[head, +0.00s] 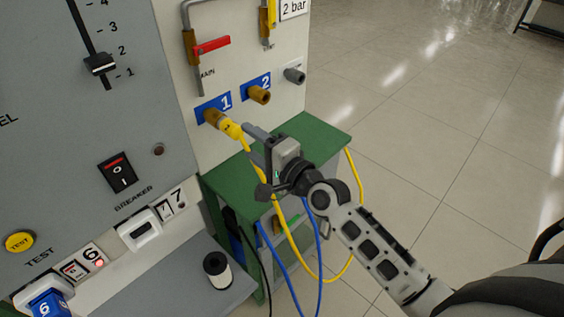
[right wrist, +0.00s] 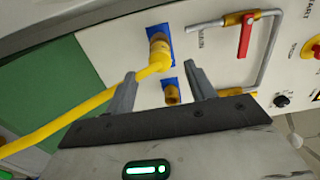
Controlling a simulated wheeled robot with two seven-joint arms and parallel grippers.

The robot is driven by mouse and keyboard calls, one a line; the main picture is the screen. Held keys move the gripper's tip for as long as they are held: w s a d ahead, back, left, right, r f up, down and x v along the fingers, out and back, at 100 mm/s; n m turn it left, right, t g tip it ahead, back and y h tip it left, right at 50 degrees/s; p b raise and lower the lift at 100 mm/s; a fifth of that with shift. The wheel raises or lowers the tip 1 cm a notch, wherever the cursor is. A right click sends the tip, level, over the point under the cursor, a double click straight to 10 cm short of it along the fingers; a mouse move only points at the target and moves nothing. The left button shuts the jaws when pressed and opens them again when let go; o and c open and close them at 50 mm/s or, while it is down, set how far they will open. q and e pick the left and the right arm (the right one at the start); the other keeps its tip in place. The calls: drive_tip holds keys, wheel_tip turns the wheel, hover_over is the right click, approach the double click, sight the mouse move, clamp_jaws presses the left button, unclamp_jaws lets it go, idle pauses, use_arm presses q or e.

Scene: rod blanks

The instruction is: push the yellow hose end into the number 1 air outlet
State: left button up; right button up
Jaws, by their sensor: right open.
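The yellow hose end (head: 231,129) is at the brass number 1 air outlet (head: 211,116), and the two meet in the picture. In the right wrist view the hose end (right wrist: 160,61) also meets the number 1 outlet (right wrist: 157,38); how deep it sits I cannot tell. Its hose hangs down from it. My right gripper (head: 257,150) is open and empty, just in front of the panel, apart from the hose end. In the right wrist view its fingers (right wrist: 161,82) stand either side, with the hose end beyond their tips. My left gripper is not in view.
The brass number 2 outlet (head: 260,95) and a grey outlet (head: 294,75) are to the right. A red-handled valve (head: 211,45) is above. A green bench (head: 318,134) stands below, with blue hoses (head: 318,245) hanging in front.

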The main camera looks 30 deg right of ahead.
drive_tip(key=b+v, duration=0.1)
drive_tip(key=v, duration=0.8)
drive_tip(key=s+a+f+n+g+h, duration=0.1)
drive_tip(key=s+a+f+n+g, duration=0.1)
drive_tip(key=s+f+n, duration=0.4)
drive_tip(key=s+a+f+n+g+h, duration=0.2)
drive_tip(key=s+a+f+n+g, duration=0.1)
drive_tip(key=s+f+n, duration=0.4)
wheel_tip(320, 180, down, 6)
drive_tip(key=n+g, duration=0.1)
drive_tip(key=n, duration=0.2)
drive_tip(key=shift+f+n+g, duration=0.15)
drive_tip(key=shift+n+g, duration=0.15)
drive_tip(key=shift+g, duration=0.1)
drive_tip(key=shift+a, duration=0.15)
